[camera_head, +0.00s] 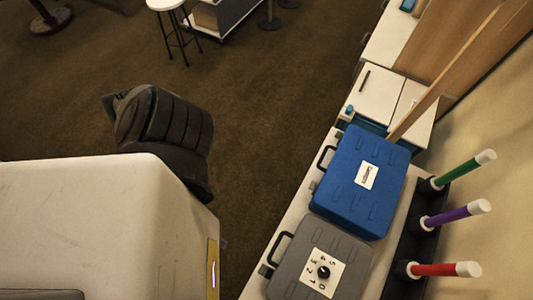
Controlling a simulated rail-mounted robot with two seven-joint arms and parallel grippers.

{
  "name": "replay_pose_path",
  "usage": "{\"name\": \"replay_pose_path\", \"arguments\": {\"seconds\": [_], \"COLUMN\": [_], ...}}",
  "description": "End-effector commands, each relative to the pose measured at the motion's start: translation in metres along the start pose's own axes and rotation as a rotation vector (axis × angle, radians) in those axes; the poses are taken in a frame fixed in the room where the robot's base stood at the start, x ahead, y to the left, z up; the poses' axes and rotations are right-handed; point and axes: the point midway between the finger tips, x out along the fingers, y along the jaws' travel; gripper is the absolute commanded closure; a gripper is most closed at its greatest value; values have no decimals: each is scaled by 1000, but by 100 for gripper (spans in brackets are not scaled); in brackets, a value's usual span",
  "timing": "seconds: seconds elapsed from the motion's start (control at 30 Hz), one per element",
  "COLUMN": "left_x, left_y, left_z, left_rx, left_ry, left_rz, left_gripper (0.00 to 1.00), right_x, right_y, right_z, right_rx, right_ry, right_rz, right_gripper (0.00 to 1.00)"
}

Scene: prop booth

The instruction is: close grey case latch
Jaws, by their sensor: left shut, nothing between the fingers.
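The grey case (345,244) lies shut on the bench at the lower right, its bottom edge cut off by the frame. Its black handle (276,246) is on the left side. A small grey latch (266,271) shows just below the handle; its exact position is too small to tell. A white label with digits and a black dial (323,272) is on the lid. My right gripper is out of view.
A blue case (345,205) lies directly beyond the grey one. A dark rack (408,243) with green, purple and red rods stands right of the cases. A wooden pole (440,80) leans behind. White cabinets, a stool (165,5) and open brown floor lie farther off.

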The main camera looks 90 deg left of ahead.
Motion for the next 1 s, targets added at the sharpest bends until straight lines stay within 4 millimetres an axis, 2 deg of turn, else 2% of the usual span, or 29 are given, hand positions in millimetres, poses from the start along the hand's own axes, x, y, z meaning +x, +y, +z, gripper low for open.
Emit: {"name": "replay_pose_path", "arguments": {"seconds": [0.47,0.7,1.0], "left_x": [87,105,114], "left_y": [1,1,1], "left_z": [2,22,28], "left_rx": [-3,-4,-2], "left_ry": [-1,0,1], "left_rz": [5,4,3], "left_gripper": [100,100,100], "right_x": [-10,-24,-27], "right_y": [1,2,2], "right_z": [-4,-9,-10], "right_rx": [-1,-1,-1], "right_ry": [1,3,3], "right_rz": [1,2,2], "right_gripper": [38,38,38]}}
